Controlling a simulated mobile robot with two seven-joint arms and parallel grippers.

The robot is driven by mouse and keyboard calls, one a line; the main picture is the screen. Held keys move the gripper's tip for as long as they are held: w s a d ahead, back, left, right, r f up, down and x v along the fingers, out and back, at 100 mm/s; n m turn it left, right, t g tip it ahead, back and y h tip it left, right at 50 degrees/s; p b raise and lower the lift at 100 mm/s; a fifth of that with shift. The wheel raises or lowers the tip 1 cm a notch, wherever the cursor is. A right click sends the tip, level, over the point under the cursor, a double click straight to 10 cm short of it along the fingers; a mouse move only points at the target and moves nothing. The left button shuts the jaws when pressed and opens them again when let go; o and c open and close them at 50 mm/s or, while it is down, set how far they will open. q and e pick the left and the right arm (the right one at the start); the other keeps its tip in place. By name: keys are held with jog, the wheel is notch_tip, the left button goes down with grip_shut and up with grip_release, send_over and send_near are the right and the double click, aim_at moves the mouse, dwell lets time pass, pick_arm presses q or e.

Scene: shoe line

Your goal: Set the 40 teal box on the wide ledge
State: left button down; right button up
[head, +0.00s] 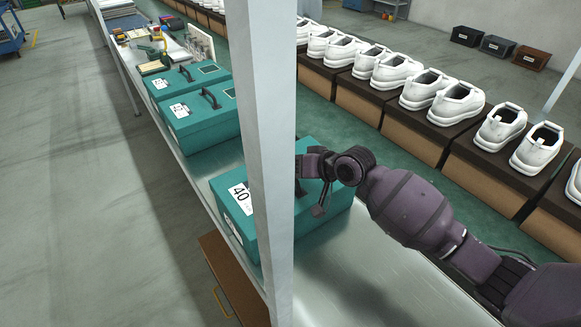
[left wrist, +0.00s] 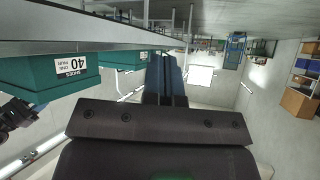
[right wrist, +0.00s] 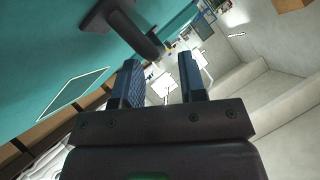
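The 40 teal box (head: 228,190) stands on a pale metal ledge (head: 375,275), partly hidden behind a grey post in the head view. Its white 40 label also shows in the left wrist view (left wrist: 72,66). My right gripper (head: 313,190) is over the box top, close to the handle. In the right wrist view its fingers (right wrist: 160,82) are apart with nothing clamped between them; the black handle (right wrist: 122,28) lies just beyond the fingertips. My left gripper (left wrist: 166,75) has its fingers together and holds nothing; it is apart from the box and unseen in the head view.
Two more teal boxes (head: 200,118) (head: 180,78) stand further along the ledge, with tools beyond. The grey post (head: 268,150) rises in front of the 40 box. White shoes (head: 450,100) on brown boxes line the right. The near ledge is bare.

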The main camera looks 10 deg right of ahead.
jog(key=p+v, duration=0.1)
jog(key=v, duration=0.9)
